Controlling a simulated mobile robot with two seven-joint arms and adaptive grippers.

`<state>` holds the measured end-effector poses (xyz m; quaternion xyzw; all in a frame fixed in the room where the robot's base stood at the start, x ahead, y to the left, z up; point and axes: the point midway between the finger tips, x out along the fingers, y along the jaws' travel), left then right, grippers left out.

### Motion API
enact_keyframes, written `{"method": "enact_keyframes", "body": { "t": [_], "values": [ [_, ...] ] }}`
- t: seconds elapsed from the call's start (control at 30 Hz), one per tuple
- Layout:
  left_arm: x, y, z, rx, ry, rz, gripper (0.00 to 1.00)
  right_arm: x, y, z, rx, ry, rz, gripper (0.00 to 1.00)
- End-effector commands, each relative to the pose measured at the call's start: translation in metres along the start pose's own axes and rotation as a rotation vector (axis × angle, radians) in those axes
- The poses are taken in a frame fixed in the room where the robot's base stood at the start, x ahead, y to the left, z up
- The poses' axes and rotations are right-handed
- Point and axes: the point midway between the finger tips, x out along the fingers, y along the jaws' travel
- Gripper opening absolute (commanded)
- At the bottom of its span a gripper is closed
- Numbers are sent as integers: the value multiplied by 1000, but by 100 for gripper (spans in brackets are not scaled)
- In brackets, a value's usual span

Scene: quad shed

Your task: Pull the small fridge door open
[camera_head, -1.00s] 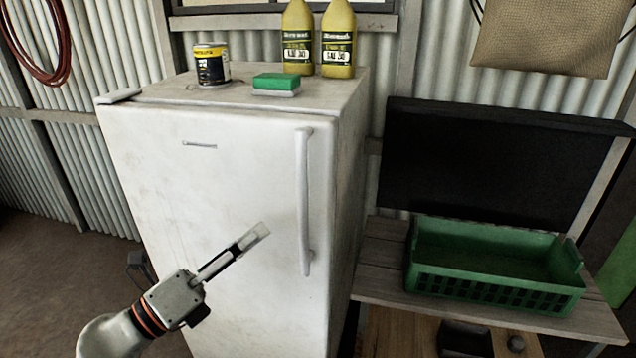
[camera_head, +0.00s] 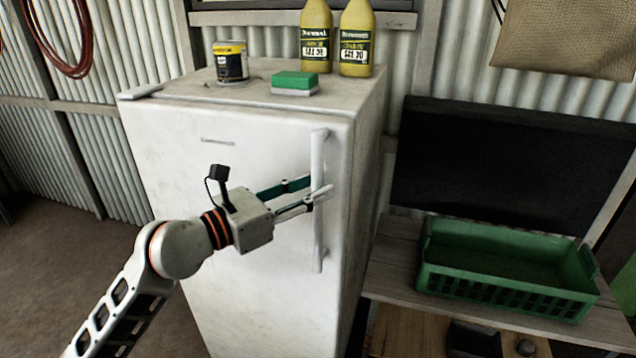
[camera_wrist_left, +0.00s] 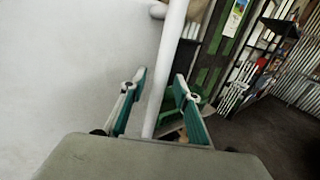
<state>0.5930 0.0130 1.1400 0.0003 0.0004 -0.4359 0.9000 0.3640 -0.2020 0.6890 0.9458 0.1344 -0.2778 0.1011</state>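The small white fridge (camera_head: 230,210) stands against the corrugated wall, its door closed. Its white vertical bar handle (camera_head: 318,235) is on the right side of the door. My left gripper (camera_head: 320,190) is at the upper middle of the handle, with its fingers pointing right. In the left wrist view the handle (camera_wrist_left: 172,60) runs between the two spread fingers of the left gripper (camera_wrist_left: 160,88), with gaps visible beside it. The gripper is open around the handle. My right gripper is not in view.
On the fridge top are a yellow-and-black can (camera_head: 231,62), a green sponge block (camera_head: 295,83) and two yellow bottles (camera_head: 356,40). A wooden bench (camera_head: 390,265) with a green crate (camera_head: 505,285) stands close at the right. Open floor (camera_head: 50,250) lies to the left.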

Motion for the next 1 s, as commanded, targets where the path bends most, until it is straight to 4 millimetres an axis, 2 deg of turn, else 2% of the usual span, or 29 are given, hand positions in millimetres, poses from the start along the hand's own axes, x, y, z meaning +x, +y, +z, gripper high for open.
{"method": "enact_keyframes", "body": {
  "t": [0.2,0.47,0.6,1.0],
  "values": [
    [16,0,0,0,-1,0,31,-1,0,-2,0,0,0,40],
    [18,0,0,0,0,0,31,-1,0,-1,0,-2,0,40],
    [17,0,0,0,0,0,0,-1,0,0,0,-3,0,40],
    [12,-2,-2,1,0,-22,0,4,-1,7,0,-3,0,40]
  ]
}}
